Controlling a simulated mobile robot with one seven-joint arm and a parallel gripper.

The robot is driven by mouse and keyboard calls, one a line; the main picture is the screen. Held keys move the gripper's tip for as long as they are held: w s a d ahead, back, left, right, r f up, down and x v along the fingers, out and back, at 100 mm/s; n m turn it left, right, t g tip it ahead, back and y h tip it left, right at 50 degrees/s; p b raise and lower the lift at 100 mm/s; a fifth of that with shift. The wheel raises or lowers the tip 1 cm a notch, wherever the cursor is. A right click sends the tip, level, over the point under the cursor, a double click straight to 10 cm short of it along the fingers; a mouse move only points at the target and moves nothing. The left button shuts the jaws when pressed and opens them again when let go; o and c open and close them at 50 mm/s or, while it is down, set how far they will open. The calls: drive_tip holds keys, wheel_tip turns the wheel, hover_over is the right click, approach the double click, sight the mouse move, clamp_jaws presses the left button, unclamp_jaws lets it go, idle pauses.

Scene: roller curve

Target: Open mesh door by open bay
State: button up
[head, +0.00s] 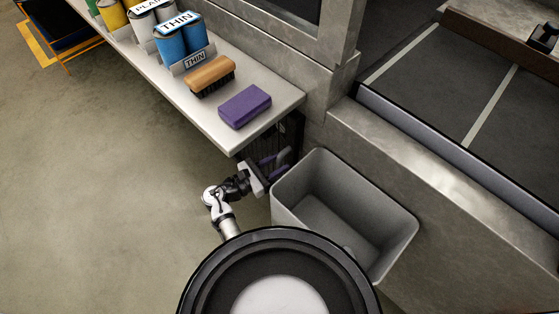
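My gripper (273,166) is low beside the right end of the shelf, between the shelf and the grey bin. Its two purple-tipped fingers look spread apart, pointing up and right. A dark upright panel (292,132), possibly the mesh door, shows in shadow under the shelf's end, just beyond the fingertips. Its mesh, edges and handle cannot be made out. Whether the fingers touch the panel cannot be told. The open bay cannot be made out clearly in this view.
The grey bin (405,228) stands close to the right of my gripper. The shelf (222,127) above holds a purple sponge (244,106), a brush (211,76) and several cans. A walled dark conveyor (440,75) lies right.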

drive_tip(key=shift+w+d, duration=0.35)
drive_tip(key=shift+d, duration=0.15)
clamp_jaws()
drive_tip(key=shift+s+a, duration=0.1)
drive_tip(key=shift+a, duration=0.05)
